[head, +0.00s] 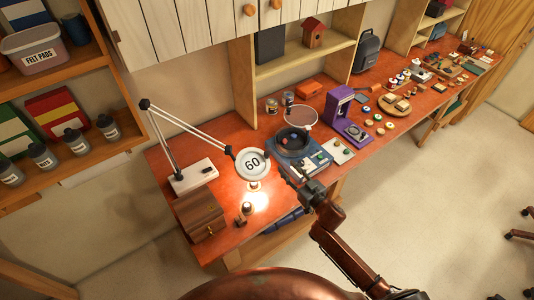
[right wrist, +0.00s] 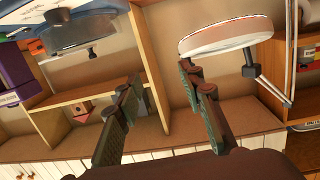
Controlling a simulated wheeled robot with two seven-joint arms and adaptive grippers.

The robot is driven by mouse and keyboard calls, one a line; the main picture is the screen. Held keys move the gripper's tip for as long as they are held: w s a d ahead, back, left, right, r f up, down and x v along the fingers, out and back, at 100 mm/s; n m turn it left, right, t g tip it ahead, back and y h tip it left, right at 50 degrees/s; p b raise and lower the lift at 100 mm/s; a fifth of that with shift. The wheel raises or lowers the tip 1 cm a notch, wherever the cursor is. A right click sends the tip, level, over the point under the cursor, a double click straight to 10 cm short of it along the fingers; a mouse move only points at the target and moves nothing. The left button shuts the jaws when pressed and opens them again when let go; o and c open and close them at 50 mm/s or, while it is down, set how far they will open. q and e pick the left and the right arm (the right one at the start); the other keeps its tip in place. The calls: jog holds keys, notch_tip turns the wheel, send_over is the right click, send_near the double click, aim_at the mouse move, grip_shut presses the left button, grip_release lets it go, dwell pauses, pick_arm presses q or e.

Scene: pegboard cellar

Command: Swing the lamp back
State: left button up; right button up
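The lamp stands on the left part of the red-brown bench. Its white base (head: 194,176) carries a jointed arm (head: 190,127) that reaches right to a round white lamp head (head: 252,163) marked 60. The head is lit and throws a bright patch on the bench below it. My right gripper (head: 292,177) is just right of the lamp head, apart from it in the head view. In the right wrist view my right gripper (right wrist: 160,75) has its fingers spread with nothing between them, and the lamp head (right wrist: 226,36) shows beyond the right-hand finger. My left gripper is not in view.
A wooden drawer box (head: 201,213) sits before the lamp base. A blue turntable-like device (head: 300,150) stands close to my right gripper. A purple machine (head: 343,112) and several small items lie farther right. Shelves with bottles (head: 75,140) are at left.

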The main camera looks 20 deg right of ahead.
aim_at(267, 153)
jog(key=w+a+y, duration=0.1)
jog(key=w+a, duration=0.1)
jog(key=w, duration=0.1)
jog(key=w+a+r+n+y, duration=0.1)
jog(key=w+a, duration=0.1)
jog(key=w+a+r+n+y+p, duration=0.1)
jog(key=w+a, duration=0.2)
jog(key=shift+w+r+y, duration=0.25)
jog(key=shift+w+y, duration=0.05)
jog(key=shift+d, duration=0.1)
grip_shut()
dwell(0.6)
